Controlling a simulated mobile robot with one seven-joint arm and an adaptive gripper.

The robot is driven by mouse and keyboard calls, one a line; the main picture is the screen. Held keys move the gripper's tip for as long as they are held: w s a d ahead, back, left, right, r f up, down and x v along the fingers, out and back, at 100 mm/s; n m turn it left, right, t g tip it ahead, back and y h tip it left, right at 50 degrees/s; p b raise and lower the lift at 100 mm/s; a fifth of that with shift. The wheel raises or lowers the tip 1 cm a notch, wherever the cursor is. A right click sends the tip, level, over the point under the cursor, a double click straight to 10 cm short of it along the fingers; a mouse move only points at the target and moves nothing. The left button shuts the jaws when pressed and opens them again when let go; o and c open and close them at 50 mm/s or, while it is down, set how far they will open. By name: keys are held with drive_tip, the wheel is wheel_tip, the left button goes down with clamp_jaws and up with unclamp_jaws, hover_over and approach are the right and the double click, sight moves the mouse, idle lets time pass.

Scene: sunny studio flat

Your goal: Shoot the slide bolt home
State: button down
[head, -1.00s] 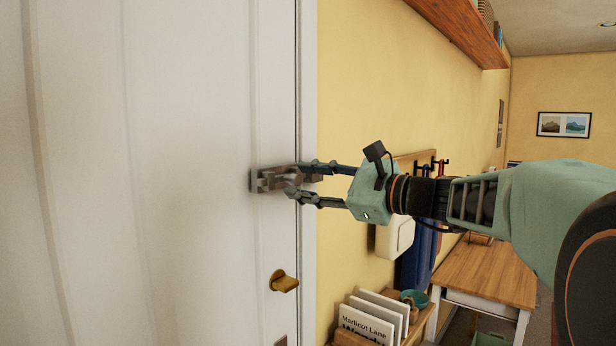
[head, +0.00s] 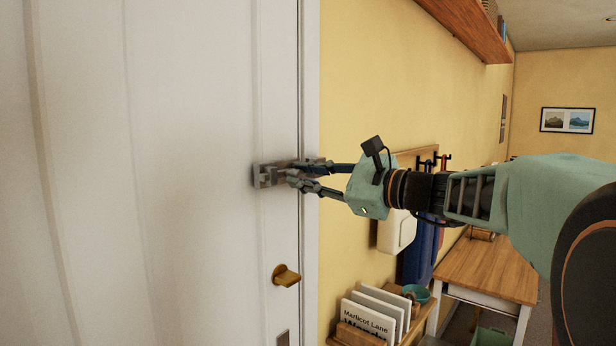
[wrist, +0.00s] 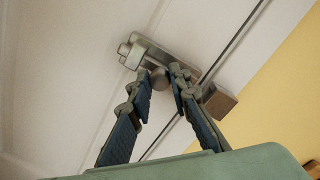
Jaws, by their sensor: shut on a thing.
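The slide bolt (head: 268,175) is a grey metal fitting on the white door (head: 200,120), near the door's right edge. It also shows in the wrist view (wrist: 150,52), with a round knob (wrist: 159,75) on it. My gripper (head: 300,174) reaches in from the right at the bolt's height. In the wrist view my gripper (wrist: 160,72) has its fingertips on either side of the knob and is shut on it. The brownish keeper (wrist: 219,102) sits on the frame side, across the dark door gap. The fingers hide part of the bolt and keeper in the head view.
A brass thumb-turn (head: 286,275) sticks out of the door below the bolt. A wooden shelf (head: 465,25) runs high on the yellow wall. Hooks with hanging things, a file rack (head: 365,318) and a wooden desk (head: 485,268) stand along the wall to the right.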

drive_tip(key=w+d, duration=0.2)
drive_tip(key=w, duration=0.1)
drive_tip(key=shift+w+d+r+p, duration=0.1)
drive_tip(key=shift+w+d+p, duration=0.05)
drive_tip(key=shift+d+p, duration=0.2)
drive_tip(key=c, duration=1.8)
unclamp_jaws()
drive_tip(key=shift+w+d, duration=0.1)
drive_tip(key=shift+w, duration=0.05)
drive_tip(key=shift+o, duration=0.2)
drive_tip(key=v, duration=1.2)
